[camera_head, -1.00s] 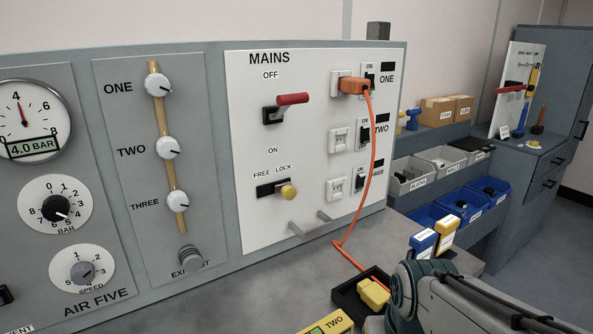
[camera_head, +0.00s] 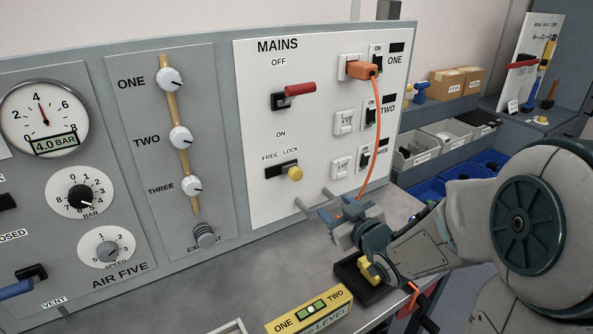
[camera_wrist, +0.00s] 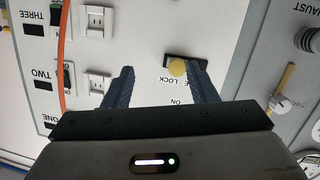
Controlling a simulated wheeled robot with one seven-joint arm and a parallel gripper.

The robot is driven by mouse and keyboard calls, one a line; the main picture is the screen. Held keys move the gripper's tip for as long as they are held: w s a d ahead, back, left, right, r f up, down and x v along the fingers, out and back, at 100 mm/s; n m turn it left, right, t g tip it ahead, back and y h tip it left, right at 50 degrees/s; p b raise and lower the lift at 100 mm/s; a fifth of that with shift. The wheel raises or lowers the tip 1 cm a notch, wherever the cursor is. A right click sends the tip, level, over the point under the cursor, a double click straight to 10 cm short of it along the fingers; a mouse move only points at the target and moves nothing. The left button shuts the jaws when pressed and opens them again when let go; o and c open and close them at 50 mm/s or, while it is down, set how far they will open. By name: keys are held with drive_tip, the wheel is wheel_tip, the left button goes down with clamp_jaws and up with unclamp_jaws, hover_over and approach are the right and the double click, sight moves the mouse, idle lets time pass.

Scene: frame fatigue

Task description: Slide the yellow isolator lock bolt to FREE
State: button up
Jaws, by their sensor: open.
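The yellow isolator lock bolt (camera_head: 294,173) is a round knob at the right, LOCK end of its black slot (camera_head: 274,170) on the white MAINS panel. FREE is marked at the slot's left end. In the wrist view, upside down, the yellow knob (camera_wrist: 177,68) shows beside the inner side of the right finger. My gripper (camera_wrist: 160,80) is open and empty, its two dark fingers apart and pointing toward the panel. In the head view my gripper (camera_head: 330,212) is below and right of the bolt, apart from it.
The red isolator handle (camera_head: 299,89) is above the bolt. An orange plug (camera_head: 364,70) has its cable (camera_head: 377,130) hanging down the panel's right side. A black tray (camera_head: 352,278) and a yellow level (camera_head: 310,312) lie on the bench.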

sight(298, 175)
drive_tip(key=w+a+y, duration=0.1)
drive_tip(key=w+a, duration=0.2)
drive_tip(key=w+a+r+y, duration=0.1)
drive_tip(key=w+a, duration=0.2)
drive_tip(key=w, duration=0.1)
drive_tip(key=w+a+r+n+y+p, duration=0.1)
drive_tip(key=w+a, duration=0.3)
drive_tip(key=shift+r+t, duration=0.1)
drive_tip(key=shift+t, duration=0.3)
